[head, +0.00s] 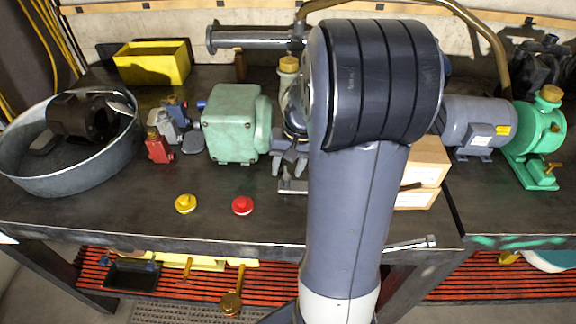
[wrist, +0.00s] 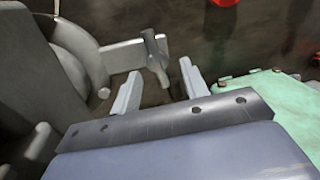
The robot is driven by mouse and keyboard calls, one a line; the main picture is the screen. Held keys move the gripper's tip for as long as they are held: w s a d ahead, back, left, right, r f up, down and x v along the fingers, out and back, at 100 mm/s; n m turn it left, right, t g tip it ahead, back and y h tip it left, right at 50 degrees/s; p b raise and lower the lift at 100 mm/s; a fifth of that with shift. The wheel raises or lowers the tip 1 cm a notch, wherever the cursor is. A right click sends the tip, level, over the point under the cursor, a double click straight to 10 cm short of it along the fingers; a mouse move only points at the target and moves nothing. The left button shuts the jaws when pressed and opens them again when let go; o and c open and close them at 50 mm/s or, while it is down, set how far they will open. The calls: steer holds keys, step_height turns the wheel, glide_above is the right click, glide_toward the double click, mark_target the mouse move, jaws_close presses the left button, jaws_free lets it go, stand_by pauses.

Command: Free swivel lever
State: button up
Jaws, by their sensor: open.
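A grey metal lever (wrist: 154,58) stands out from a flat bar (wrist: 122,57) joined to a large rounded grey body (wrist: 60,50) in the wrist view. In the head view a small grey metal piece (head: 293,187), probably the same part, shows at the left edge of my arm. My gripper (wrist: 160,76) is open, with the lever's end close to the gap between its fingertips. I cannot tell whether a finger touches it. In the head view my gripper (head: 289,165) is partly visible beside the green motor housing; my arm hides much of the rounded body.
The green motor housing (head: 232,123) stands close to my gripper's left. A red knob (head: 242,205) and a yellow knob (head: 185,204) lie on the dark bench. Cardboard boxes (head: 425,165), a grey motor (head: 478,124) and a green pump (head: 537,135) are to the right. The front left bench is fairly clear.

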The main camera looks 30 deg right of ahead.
steer(key=shift+c, duration=0.4)
jaws_close()
steer(key=shift+n, duration=0.4)
steer(key=n, duration=0.2)
steer(key=shift+w+a+n+g, duration=0.15)
steer(key=shift+n+g, duration=0.15)
steer(key=shift+n, duration=0.1)
steer(key=n, duration=0.3)
steer(key=n+g, duration=0.1)
steer(key=shift+w+a+n+p, duration=0.1)
steer(key=shift+a+n+p, duration=0.2)
steer(key=shift+p, duration=0.1)
steer(key=n, duration=0.4)
steer(key=shift+a+r+g, duration=0.1)
steer(key=shift+a+g, duration=0.15)
steer(key=shift+g, duration=0.05)
steer(key=shift+a+n+g+h+p, duration=0.15)
steer(key=shift+n+h+p, duration=0.1)
steer(key=shift+n, duration=0.75)
steer(key=shift+a+n+g+h+p, duration=0.15)
steer(key=shift+n+p, duration=0.1)
steer(key=shift+n, duration=0.75)
steer(key=shift+d, duration=0.1)
